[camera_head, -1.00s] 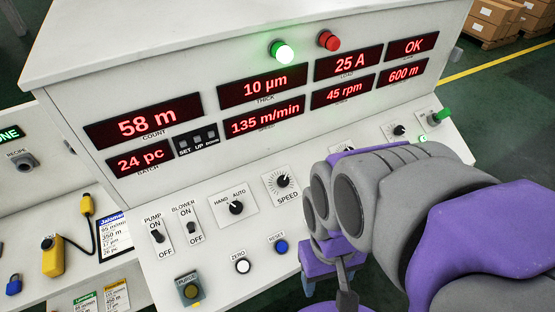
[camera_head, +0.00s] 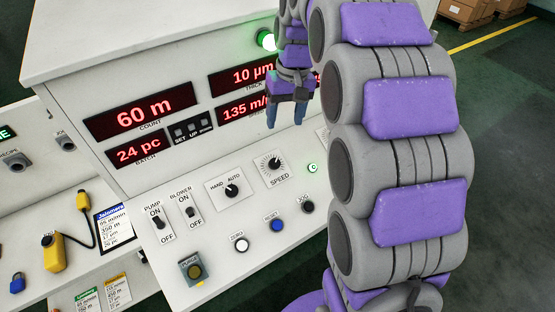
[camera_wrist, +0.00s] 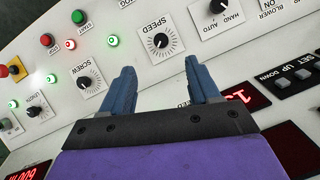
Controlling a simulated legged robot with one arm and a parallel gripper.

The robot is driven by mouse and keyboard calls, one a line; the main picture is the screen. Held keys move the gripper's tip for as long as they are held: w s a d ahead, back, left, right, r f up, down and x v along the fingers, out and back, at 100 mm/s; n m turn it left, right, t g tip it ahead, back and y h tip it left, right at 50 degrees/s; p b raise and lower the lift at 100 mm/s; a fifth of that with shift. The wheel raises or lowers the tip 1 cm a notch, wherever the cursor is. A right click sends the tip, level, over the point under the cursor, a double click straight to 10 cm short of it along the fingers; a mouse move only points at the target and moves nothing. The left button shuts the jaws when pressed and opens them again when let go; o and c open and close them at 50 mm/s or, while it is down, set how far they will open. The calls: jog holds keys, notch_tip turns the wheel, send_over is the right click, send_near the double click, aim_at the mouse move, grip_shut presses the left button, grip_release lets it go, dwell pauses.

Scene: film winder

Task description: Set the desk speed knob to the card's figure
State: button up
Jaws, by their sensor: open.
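The SPEED knob (camera_head: 274,165) is a black dial with a ring of marks on the sloping desk panel; it also shows in the wrist view (camera_wrist: 160,41). My gripper (camera_head: 286,118) is above and behind the knob, in front of the display wall. In the wrist view its blue fingers (camera_wrist: 158,72) are apart and empty, with the knob beyond the gap, untouched. The speed display (camera_head: 246,112) reads 135 m/min, its right end covered by my arm. A blue-headed card (camera_head: 114,230) stands at the left; its top line is in m/min, its figures too small to read surely.
The HAND/AUTO switch (camera_head: 231,190) is left of the knob. ZERO (camera_head: 240,244), RESET (camera_head: 277,226) and JOG (camera_head: 307,207) buttons lie in front. The SCREW knob (camera_wrist: 85,82) is nearby. Two other cards (camera_head: 115,291) lie lower left.

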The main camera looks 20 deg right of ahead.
jog(key=w, duration=0.2)
jog(key=b, duration=0.2)
send_near(275, 162)
jog(key=f, duration=0.5)
jog(key=a+f, duration=0.1)
jog(key=f, duration=0.2)
jog(key=shift+s+f, duration=0.1)
jog(key=shift+f, duration=0.25)
jog(key=c, duration=1)
